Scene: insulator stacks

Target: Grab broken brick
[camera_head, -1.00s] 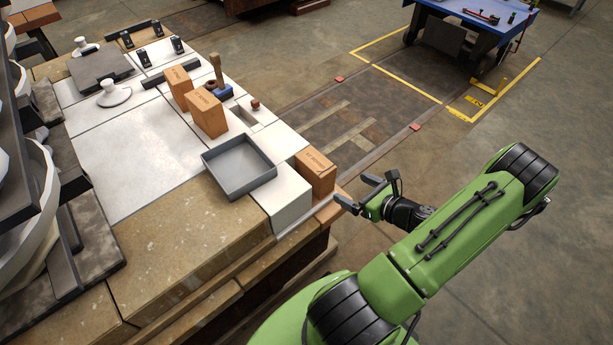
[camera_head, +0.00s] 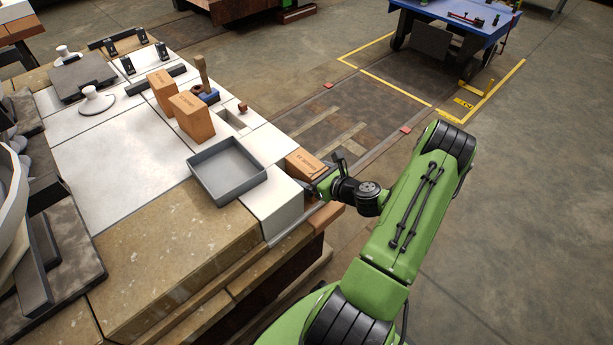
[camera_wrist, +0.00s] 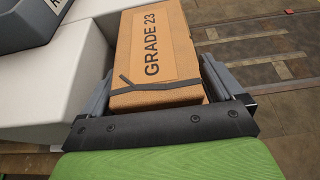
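An orange brick (camera_head: 303,163) lies at the right edge of the stone platform, beside a white block. In the wrist view the brick (camera_wrist: 155,55) shows the print "GRADE 23" and a dark, branching crack line across its near end. My gripper (camera_head: 313,181) is at the near end of this brick. In the wrist view my gripper (camera_wrist: 157,72) has one finger along each side of the brick, with narrow gaps seeming to remain. The fingertips are partly hidden beside the brick.
A grey empty tray (camera_head: 228,172) sits left of the brick on the platform. Two other orange bricks (camera_head: 191,117) stand upright farther back, near a wooden-handled tool (camera_head: 204,82). The floor to the right is open, with a blue table (camera_head: 455,15) beyond.

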